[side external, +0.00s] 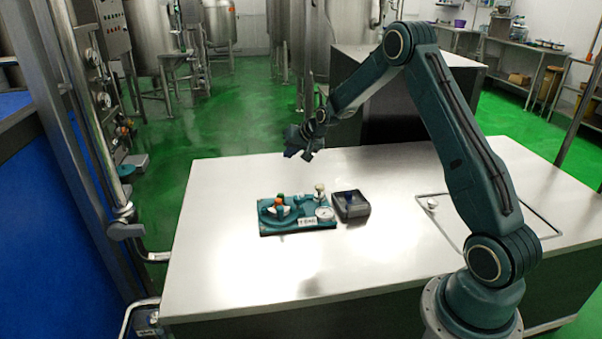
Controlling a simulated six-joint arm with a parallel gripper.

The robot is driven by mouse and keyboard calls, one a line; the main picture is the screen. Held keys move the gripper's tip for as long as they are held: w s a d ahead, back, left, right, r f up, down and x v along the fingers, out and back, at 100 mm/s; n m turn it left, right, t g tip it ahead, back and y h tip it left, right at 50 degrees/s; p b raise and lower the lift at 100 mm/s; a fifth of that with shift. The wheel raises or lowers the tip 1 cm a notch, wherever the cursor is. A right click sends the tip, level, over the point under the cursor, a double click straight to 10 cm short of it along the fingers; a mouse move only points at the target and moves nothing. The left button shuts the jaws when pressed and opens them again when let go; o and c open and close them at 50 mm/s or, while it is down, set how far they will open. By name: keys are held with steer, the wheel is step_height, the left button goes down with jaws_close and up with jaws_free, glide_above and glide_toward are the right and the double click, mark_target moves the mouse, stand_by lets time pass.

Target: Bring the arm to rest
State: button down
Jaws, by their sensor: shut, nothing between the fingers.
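My gripper (303,153) hangs in the air over the far part of the white table (225,190), shut and empty. It is clear of everything on the table. My arm arches from its base at the front right up and over to the left. A teal plate (290,225) lies on the table below the gripper and a little nearer the camera. It bears an orange-and-white handled part (279,203), a round white dial (324,213) and a small pale upright part (319,191).
A thin rectangular outline (545,223) with a small white knob (432,204) lies on the table at the right. The table's left and front areas are bare. Steel pipework (100,130) stands beyond its left edge.

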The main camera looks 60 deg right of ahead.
steer(key=s+a+r+n+g, duration=0.1)
steer(key=s+a+r+n, duration=0.4)
steer(key=s+a+r, duration=1.2)
steer(key=s+a+r+n+g, duration=0.1)
steer(key=s+a, duration=0.2)
steer(key=s, duration=0.8)
steer(key=s+a+r+n, duration=0.1)
steer(key=s+a, duration=0.3)
steer(key=s, duration=0.7)
steer(key=shift+s+a+n+g+y, duration=0.15)
steer(key=shift+s+n+g+y, duration=0.25)
steer(key=shift+n, duration=0.3)
steer(key=shift+w, duration=0.1)
